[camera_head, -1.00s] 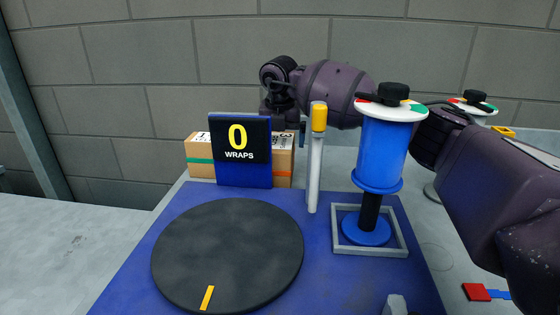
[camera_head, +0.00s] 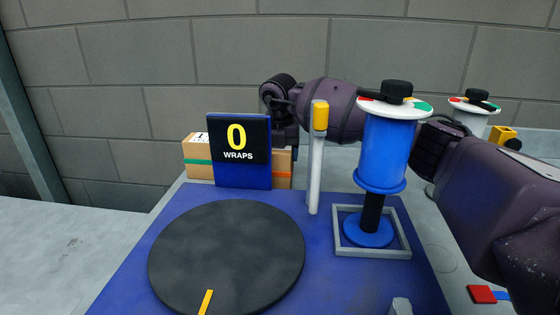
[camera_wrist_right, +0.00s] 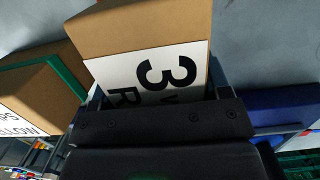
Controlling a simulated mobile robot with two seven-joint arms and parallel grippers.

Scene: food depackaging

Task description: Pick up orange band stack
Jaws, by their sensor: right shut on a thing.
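The orange band stack (camera_head: 283,168) is a cardboard-brown box with an orange band, partly hidden behind the "0 WRAPS" sign in the head view. My right gripper (camera_head: 287,148) reaches it from above and behind. In the right wrist view, the stack (camera_wrist_right: 140,30) sits between the fingers of my right gripper (camera_wrist_right: 157,92), its white label showing a large "3". The gripper is shut on it. The fingertips are largely hidden. My left gripper is not in view.
A green-banded box (camera_head: 198,160) stands close to the left of the held stack. The "0 WRAPS" sign (camera_head: 240,150), black turntable (camera_head: 225,250), white post (camera_head: 315,170) and blue film roll (camera_head: 383,152) stand in front. A grey table (camera_head: 60,250) at the left is bare.

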